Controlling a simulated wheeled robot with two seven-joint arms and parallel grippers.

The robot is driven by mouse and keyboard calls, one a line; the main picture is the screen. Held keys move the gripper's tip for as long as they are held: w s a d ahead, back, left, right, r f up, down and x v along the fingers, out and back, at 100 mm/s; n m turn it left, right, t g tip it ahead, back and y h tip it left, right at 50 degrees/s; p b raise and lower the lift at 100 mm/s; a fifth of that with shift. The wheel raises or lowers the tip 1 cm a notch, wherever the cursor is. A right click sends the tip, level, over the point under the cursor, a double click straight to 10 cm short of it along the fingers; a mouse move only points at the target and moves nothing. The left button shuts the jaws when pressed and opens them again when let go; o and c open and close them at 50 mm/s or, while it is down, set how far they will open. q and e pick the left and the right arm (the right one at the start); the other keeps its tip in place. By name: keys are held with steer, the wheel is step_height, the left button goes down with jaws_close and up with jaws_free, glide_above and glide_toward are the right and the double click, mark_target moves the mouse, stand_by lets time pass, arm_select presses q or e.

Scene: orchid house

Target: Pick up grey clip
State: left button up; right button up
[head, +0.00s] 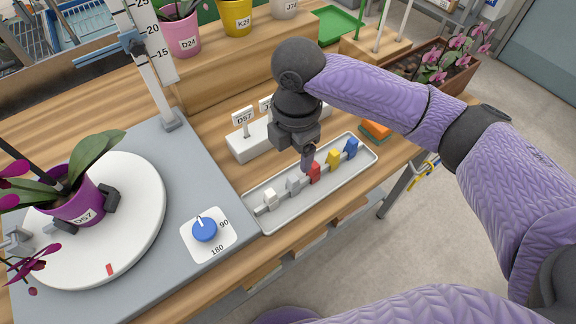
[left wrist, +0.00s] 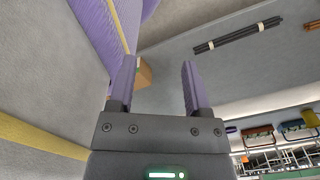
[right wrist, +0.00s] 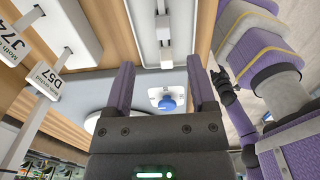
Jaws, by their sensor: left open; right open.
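The grey clip (head: 293,185) sits on a rail in the pale tray (head: 251,216), between the white clip (head: 270,198) and the red clip (head: 314,172). In the right wrist view the grey clip (right wrist: 163,21) shows at the top, beyond the fingertips. My right gripper (head: 308,158) is open and empty, pointing down above the rail, near the red clip and partly in front of it. Its two fingers also show apart in the right wrist view (right wrist: 160,75). My left gripper (left wrist: 157,70) is open and empty, away from the tray.
A yellow clip (head: 333,158) and a blue clip (head: 351,147) share the rail. A white label block (head: 245,149) stands behind the tray. The blue dial (head: 205,229) and the turntable (head: 140,225) with a potted orchid (head: 75,203) are left.

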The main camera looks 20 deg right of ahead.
mark_target(293, 178)
steer(key=f+b, duration=0.1)
steer(key=f, duration=0.2)
steer(key=f+b, duration=0.1)
steer(key=f, duration=0.1)
steer(key=f+b, duration=0.1)
steer(key=f, duration=0.2)
steer(key=shift+s+a+f+b, duration=0.15)
steer(key=shift+s+f+b, duration=0.15)
steer(key=shift+b, duration=0.1)
steer(key=shift+f, duration=0.25)
steer(key=shift+r, duration=0.15)
jaws_close()
arm_select(q)
steer(key=shift+g, duration=0.4)
steer(key=f, duration=0.1)
steer(key=s+a+f, duration=0.2)
steer(key=f, duration=0.1)
steer(key=shift+s+a, duration=0.1)
steer(key=shift+s, duration=0.15)
